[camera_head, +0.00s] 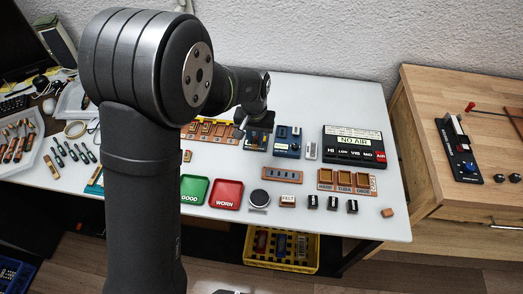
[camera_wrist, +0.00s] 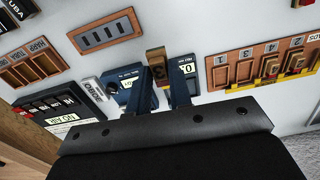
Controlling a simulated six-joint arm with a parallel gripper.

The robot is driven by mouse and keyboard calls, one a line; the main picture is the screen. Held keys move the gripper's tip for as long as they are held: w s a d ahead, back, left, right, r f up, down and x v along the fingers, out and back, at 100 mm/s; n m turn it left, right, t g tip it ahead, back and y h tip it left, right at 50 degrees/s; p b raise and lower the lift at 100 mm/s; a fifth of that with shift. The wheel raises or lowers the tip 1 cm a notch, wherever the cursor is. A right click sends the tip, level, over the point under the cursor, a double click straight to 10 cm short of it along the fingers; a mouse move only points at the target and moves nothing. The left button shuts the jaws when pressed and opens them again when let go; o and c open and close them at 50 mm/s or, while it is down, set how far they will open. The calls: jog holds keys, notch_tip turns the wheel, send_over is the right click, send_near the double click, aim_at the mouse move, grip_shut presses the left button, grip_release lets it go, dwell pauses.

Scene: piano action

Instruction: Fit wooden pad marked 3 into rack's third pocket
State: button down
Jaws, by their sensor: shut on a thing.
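The wooden pad marked 3 (camera_wrist: 157,68) is upright between the two dark fingers of my gripper (camera_wrist: 161,84), which is shut on it. The rack (camera_wrist: 233,74) is a brown wooden holder with numbered pockets, to the right of my gripper in the wrist view. Reddish pads stand in some of its pockets; the pocket by the 1 looks empty. In the head view the rack (camera_head: 226,134) lies left of my gripper (camera_head: 244,127), which is over the blue gauge stand. The held pad is not clear there.
Blue stands (camera_head: 287,141) are close to my gripper. A black NO AIR box (camera_head: 357,146), a slotted wooden block (camera_head: 282,175) and a three-pocket tray (camera_head: 346,183) lie to the right or in front. Green (camera_head: 194,189) and red (camera_head: 227,194) trays are near the front. A small wooden piece (camera_head: 187,156) lies before the rack.

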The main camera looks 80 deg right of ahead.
jog(key=w+d+f, duration=0.3)
jog(key=w+d, duration=0.9)
jog(key=w, duration=0.4)
jog(key=shift+s+d+f, duration=0.1)
jog(key=shift+f, duration=2.7)
jog(key=shift+f, duration=0.35)
jog(key=c, duration=1.2)
grip_release()
jog(key=shift+c, duration=0.2)
notch_tip(320, 180, up, 7)
